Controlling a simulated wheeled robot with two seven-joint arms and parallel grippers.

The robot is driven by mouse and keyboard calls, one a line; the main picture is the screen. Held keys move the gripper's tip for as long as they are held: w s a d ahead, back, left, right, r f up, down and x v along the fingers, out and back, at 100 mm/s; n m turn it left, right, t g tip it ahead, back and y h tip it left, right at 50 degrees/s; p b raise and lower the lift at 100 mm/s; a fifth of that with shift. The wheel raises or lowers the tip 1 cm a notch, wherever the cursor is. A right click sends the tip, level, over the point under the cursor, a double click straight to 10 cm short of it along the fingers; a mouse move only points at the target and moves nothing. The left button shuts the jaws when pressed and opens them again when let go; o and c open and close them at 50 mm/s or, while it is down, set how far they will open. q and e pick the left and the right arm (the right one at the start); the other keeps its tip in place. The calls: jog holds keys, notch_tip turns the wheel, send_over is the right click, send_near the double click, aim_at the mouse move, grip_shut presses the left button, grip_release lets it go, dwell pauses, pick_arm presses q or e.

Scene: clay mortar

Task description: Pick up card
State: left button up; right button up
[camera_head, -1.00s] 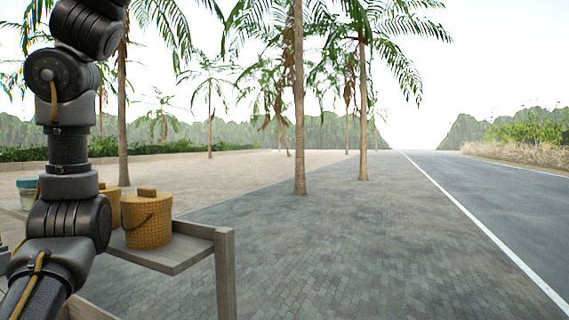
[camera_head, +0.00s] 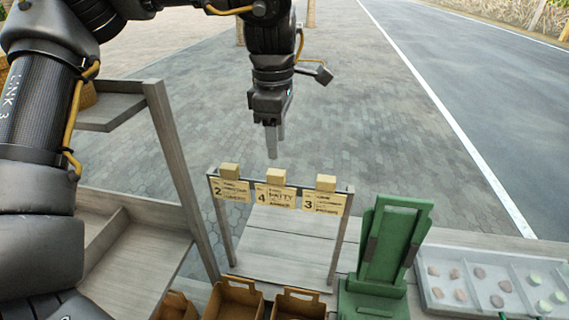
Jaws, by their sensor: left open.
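Three cream cards hang in a row on a small wooden rack (camera_head: 231,255): a card marked 2 (camera_head: 232,190) at left, a card marked 4 (camera_head: 276,196) in the middle and a card marked 3 (camera_head: 323,203) at right. A pale wooden block sits above each card. My left gripper (camera_head: 272,155) points down above the middle card, apart from it. Its fingers show nearly edge-on, open and with nothing between them. My right gripper is out of view.
A green stand (camera_head: 392,243) rises right of the rack. A grey compartmented tray (camera_head: 462,262) with several small round pieces lies further right. Brown boxes (camera_head: 236,297) line the front. A wooden shelf post (camera_head: 181,180) stands left.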

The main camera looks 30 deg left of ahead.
aim_at(276, 172)
pick_arm(q)
jog(key=shift+a+f, duration=0.3)
jog(key=shift+a, duration=0.05)
notch_tip(276, 172, down, 6)
jog(key=shift+r+p, duration=0.25)
jog(key=shift+p, duration=0.15)
jog(key=shift+s+d+f, duration=0.1)
jog(key=shift+s+f, duration=0.05)
jog(key=f+p, duration=0.1)
jog(key=f, duration=0.1)
jog(key=f+p, duration=0.1)
jog(key=f, duration=0.1)
jog(key=shift+s+d+f+p, duration=0.15)
jog(key=shift+s+d+p, duration=0.05)
jog(key=shift+p, duration=0.1)
jog(key=shift+f, duration=0.3)
jog(key=c, duration=0.9)
jog(key=shift+c, duration=0.2)
jog(key=shift+r, duration=0.1)
